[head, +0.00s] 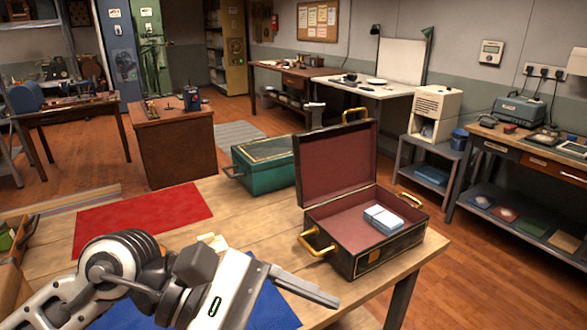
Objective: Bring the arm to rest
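My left arm comes in from the lower left, and its gripper (318,293) is above the table's front part, over the edge of a blue mat (262,312). Its fingers point right and are seen nearly edge-on, so the gap between them cannot be told. No object shows in them. The gripper is in front of an open black case (370,262) and appears apart from it. The case has a dark red lining and brass handles, its lid stands up, and a light blue and white block (383,218) lies inside. My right gripper is not in view.
A wooden table (235,215) bears a closed green case (265,163) behind the black one and a red mat (143,218) to the left. A wooden tray edge (14,262) shows at far left. Beyond are workbenches, a shelf cart (432,175) and open floor.

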